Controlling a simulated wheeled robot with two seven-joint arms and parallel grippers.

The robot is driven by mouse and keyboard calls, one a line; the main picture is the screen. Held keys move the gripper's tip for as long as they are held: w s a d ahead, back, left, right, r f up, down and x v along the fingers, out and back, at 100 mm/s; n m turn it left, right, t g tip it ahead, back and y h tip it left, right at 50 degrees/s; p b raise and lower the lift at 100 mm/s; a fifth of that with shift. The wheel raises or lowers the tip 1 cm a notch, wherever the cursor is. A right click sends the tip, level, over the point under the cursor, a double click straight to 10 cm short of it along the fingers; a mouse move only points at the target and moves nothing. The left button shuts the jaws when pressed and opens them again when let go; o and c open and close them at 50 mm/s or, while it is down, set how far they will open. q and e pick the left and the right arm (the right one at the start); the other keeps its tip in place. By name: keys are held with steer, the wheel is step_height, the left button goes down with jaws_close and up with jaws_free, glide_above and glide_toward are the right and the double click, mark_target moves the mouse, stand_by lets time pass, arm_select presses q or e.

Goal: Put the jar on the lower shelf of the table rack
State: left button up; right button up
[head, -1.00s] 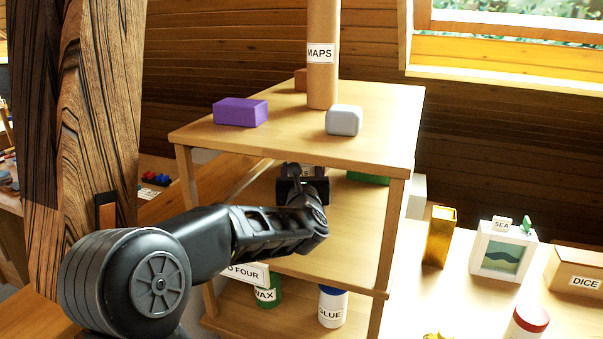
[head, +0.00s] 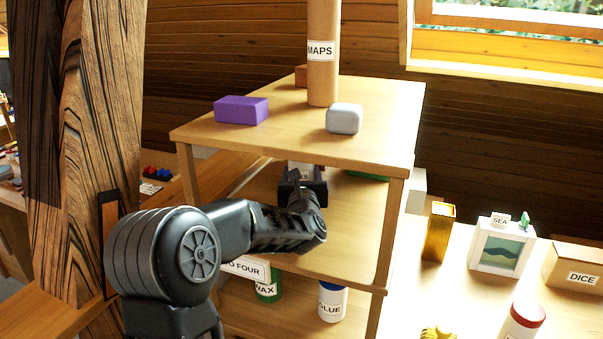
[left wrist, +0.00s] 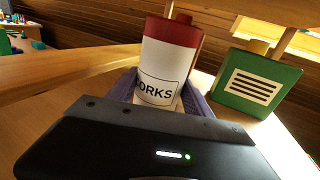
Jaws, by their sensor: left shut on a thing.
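The jar (left wrist: 168,60) is white with a red lid and a label reading "ORKS" in the left wrist view. My left gripper (left wrist: 160,100) is shut on it, with purple-grey fingers on both sides. In the head view my left gripper (head: 303,187) is inside the wooden table rack (head: 300,140), between its top board and the shelf board below (head: 345,240). Only a small pale part of the jar (head: 300,170) shows there, behind the gripper. I cannot tell whether the jar touches the shelf. My right gripper is not in view.
A green labelled container (left wrist: 258,82) stands right of the jar. A purple block (head: 241,110), grey block (head: 344,118) and MAPS tube (head: 322,75) are on the rack's top. WAX (head: 268,291) and GLUE (head: 332,303) containers stand beneath the shelf. A dark timber post (head: 75,130) rises at left.

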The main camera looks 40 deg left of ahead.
arm_select(q)
steer(key=shift+f, duration=0.1)
steer(key=o, duration=1.6)
